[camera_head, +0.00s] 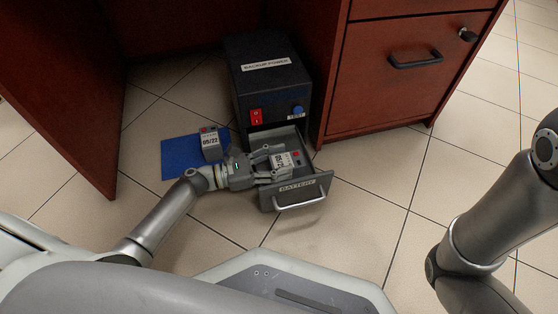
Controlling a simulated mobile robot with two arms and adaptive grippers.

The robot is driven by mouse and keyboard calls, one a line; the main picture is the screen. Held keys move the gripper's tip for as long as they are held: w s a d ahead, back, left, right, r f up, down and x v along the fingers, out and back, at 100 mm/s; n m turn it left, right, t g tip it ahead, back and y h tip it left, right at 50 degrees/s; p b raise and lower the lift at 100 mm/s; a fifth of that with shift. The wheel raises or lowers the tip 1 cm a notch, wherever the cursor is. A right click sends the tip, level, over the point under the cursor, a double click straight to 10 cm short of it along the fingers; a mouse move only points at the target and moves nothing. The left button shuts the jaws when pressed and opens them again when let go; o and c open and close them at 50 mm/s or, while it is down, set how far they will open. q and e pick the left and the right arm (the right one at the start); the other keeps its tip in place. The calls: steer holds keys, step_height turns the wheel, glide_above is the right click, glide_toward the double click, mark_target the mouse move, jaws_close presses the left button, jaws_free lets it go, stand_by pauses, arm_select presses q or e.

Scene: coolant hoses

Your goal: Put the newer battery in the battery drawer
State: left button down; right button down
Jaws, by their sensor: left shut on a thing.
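The battery drawer (318,189), a grey tray with a front handle and a label reading "BATTERY", is pulled out from the black backup power box (270,92). My left gripper (279,162) reaches in from the left over the drawer. It is shut on a grey battery (292,161) with a red mark on top; its label is turned and I cannot read it. The held battery is over or inside the drawer; I cannot tell if it touches the bottom. Another grey battery (210,146) labelled "05/22" stands on a blue mat (177,163) to the left. My right gripper is out of view.
The box has a red switch (256,117) and a blue button (298,110) on its front. A red-brown desk with a drawer cabinet (408,85) stands right of the box, and a desk panel (75,105) stands left. The tiled floor at right is clear.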

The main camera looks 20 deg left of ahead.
arm_select(q)
steer(key=shift+w+r, duration=0.1)
steer(key=shift+r, duration=0.2)
steer(key=shift+f, duration=0.1)
steer(key=c, duration=0.6)
jaws_free()
steer(key=shift+f, duration=0.2)
steer(key=shift+r, duration=0.15)
steer(key=p+v, duration=0.6)
steer(key=v, duration=0.6)
